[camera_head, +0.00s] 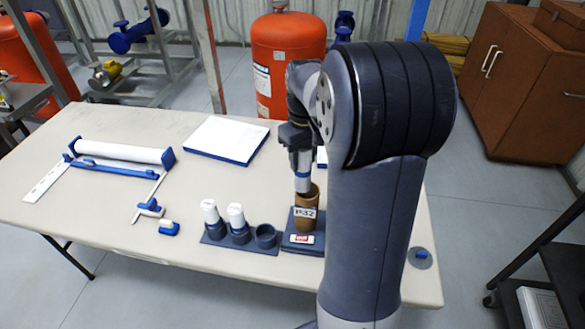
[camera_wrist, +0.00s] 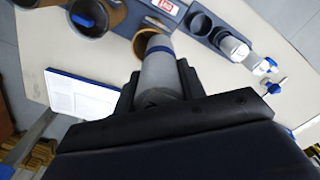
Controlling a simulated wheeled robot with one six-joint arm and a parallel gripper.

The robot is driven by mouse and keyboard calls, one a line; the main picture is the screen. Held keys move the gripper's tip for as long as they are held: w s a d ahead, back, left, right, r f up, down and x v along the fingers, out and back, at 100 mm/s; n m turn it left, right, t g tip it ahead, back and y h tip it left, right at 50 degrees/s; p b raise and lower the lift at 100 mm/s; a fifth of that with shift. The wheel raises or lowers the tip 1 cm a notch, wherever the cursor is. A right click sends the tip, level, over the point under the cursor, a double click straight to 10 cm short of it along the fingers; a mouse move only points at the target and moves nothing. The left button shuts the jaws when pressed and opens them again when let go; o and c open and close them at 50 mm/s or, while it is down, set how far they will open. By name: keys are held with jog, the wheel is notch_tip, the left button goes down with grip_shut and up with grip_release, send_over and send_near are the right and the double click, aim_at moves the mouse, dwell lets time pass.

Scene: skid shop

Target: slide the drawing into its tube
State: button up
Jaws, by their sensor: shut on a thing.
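My gripper (camera_head: 301,150) is shut on a rolled drawing (camera_head: 303,172), pale with a blue band near its lower end. In the wrist view the drawing (camera_wrist: 158,75) sits between the fingers of my gripper (camera_wrist: 156,95). The brown tube (camera_head: 306,213) with a printed label stands on a dark base. The drawing points down with its lower end at the tube's mouth. In the wrist view that end overlaps the tube's rim (camera_wrist: 140,42); I cannot tell whether it is inside. Another brown tube (camera_wrist: 93,18) with blue in it shows there; my arm hides it in the head view.
A dark rack (camera_head: 213,240) holds two white rolls (camera_head: 210,212) (camera_head: 236,215); its third cup (camera_head: 265,234) is empty. A white pad (camera_head: 226,139), a blue-ended roll holder (camera_head: 122,152) and small blue-and-white pieces (camera_head: 150,208) lie on the table. The table's left front is clear.

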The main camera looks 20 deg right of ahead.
aim_at(309, 167)
jog(key=d+f+b, duration=0.1)
jog(key=b, duration=0.1)
jog(key=w+d+f+b, duration=0.1)
jog(key=b, duration=0.1)
jog(key=shift+d+f, duration=0.1)
jog(key=shift+f, duration=0.25)
dwell(0.3)
jog(key=shift+f+b, duration=0.3)
jog(key=shift+f, duration=1.05)
dwell(2.2)
jog(key=shift+f+b, duration=1.85)
jog(key=shift+f, duration=1.15)
dwell(0.4)
